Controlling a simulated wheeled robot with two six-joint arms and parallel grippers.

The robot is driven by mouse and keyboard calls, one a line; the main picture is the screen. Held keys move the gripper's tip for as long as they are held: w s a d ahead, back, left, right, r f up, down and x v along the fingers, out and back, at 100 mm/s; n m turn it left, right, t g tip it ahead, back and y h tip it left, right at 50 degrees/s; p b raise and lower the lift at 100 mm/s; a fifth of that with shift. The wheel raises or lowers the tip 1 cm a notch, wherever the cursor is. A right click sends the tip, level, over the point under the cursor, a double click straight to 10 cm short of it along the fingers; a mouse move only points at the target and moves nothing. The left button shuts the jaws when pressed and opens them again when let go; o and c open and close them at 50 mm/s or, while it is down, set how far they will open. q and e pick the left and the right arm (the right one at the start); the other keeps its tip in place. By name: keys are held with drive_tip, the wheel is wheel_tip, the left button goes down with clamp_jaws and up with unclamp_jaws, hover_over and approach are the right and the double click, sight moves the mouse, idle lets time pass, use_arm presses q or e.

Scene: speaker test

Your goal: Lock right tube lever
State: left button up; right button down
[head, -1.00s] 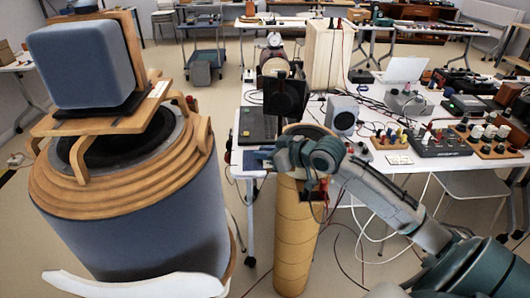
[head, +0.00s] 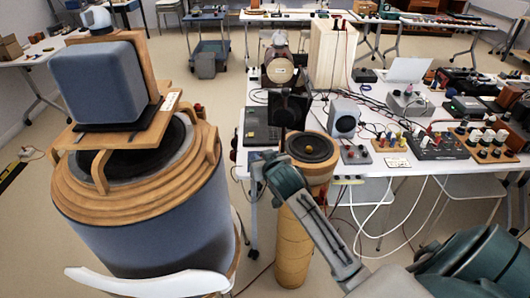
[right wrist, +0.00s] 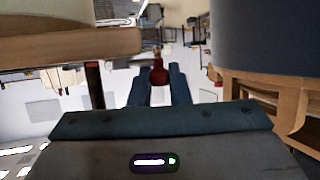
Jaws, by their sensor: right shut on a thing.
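The right tube is a tall, slim, tan cylinder (head: 293,245) with a round black speaker cone (head: 312,148) in its wooden top. My right gripper (head: 262,160) is at the tube's left side, just below the top rim. In the right wrist view a small red lever handle (right wrist: 159,74) stands between the fingertips of my right gripper (right wrist: 160,84), which is shut on it. The tube's wooden rim (right wrist: 70,45) is at the upper left there. The lever is hidden in the head view. My left gripper is not in view.
A wide blue drum (head: 150,220) with wooden rings stands to the left, with a blue speaker box (head: 98,85) on top. It also shows close by in the right wrist view (right wrist: 265,40). A white table (head: 385,168) with electronics and cables stands behind the tube.

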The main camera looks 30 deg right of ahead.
drive_tip(key=shift+w+a+m+g+h, duration=0.15)
drive_tip(key=shift+w+m+g+h, duration=0.25)
drive_tip(key=shift+m+h, duration=0.6)
use_arm(q)
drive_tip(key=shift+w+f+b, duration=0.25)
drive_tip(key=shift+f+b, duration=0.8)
drive_tip(key=shift+b, duration=0.15)
use_arm(e)
drive_tip(key=shift+w+d+m+g+h, duration=0.15)
drive_tip(key=shift+w+m+g+h, duration=0.1)
drive_tip(key=shift+m+g+h, duration=0.45)
drive_tip(key=shift+w+d+m+g+h, duration=0.1)
drive_tip(key=shift+w+m+g+h, duration=0.25)
drive_tip(key=shift+m+h, duration=0.6)
drive_tip(key=shift+w+d+m+g+h, duration=0.2)
drive_tip(key=shift+m+g+h, duration=0.35)
drive_tip(key=shift+m+h, duration=0.25)
drive_tip(key=shift+r, duration=0.1)
drive_tip(key=c, duration=1.6)
unclamp_jaws()
